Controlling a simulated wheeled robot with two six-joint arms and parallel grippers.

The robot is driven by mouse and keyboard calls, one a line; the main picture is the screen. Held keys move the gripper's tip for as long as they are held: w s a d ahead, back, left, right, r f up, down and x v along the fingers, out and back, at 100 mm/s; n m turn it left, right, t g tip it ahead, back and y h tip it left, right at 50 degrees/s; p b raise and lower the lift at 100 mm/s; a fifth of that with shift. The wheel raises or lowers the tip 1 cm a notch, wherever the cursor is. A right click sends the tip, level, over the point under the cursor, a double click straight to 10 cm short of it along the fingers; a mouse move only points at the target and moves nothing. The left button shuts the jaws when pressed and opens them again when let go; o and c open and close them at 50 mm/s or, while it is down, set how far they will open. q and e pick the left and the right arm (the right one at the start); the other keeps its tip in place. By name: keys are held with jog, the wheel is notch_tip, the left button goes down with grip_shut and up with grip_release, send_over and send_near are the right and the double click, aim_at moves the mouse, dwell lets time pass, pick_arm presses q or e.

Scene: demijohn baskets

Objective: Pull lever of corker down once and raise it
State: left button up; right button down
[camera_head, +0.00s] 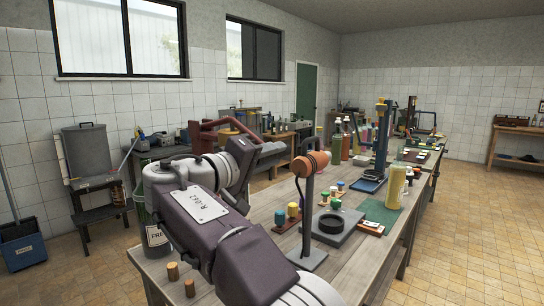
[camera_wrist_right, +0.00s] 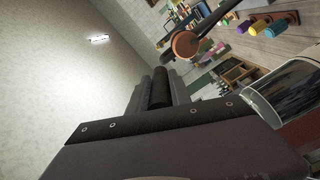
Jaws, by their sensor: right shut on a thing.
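My right gripper (camera_head: 268,150) reaches over the bench from the foreground, its fingers pointing right. In the right wrist view its fingers (camera_wrist_right: 160,92) are shut on a dark cylindrical piece (camera_wrist_right: 160,86); whether this is the corker's lever grip I cannot tell. A dark red bar frame (camera_head: 207,131) shows just behind the gripper, partly hidden by my arm. A blue-based upright press (camera_head: 380,140) with a dark column stands farther along the bench; which device is the corker is not clear. My left gripper is not in view.
Close right of the gripper is a dark stand with a copper-coloured cylinder (camera_head: 311,164), also in the wrist view (camera_wrist_right: 185,44). Coloured stoppers, a black ring (camera_head: 331,223), a green mat (camera_head: 380,216) and a yellow bottle (camera_head: 395,186) crowd the bench.

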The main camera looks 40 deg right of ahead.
jog(key=shift+f, duration=0.15)
jog(key=c, duration=1.3)
grip_release()
jog(key=shift+d, duration=0.1)
jog(key=shift+o, duration=0.6)
jog(key=shift+w+d+f, duration=0.1)
jog(key=shift+w+d, duration=0.1)
jog(key=shift+a, duration=0.2)
jog(key=a, duration=0.8)
jog(key=shift+s+a, duration=0.35)
jog(key=shift+s, duration=0.05)
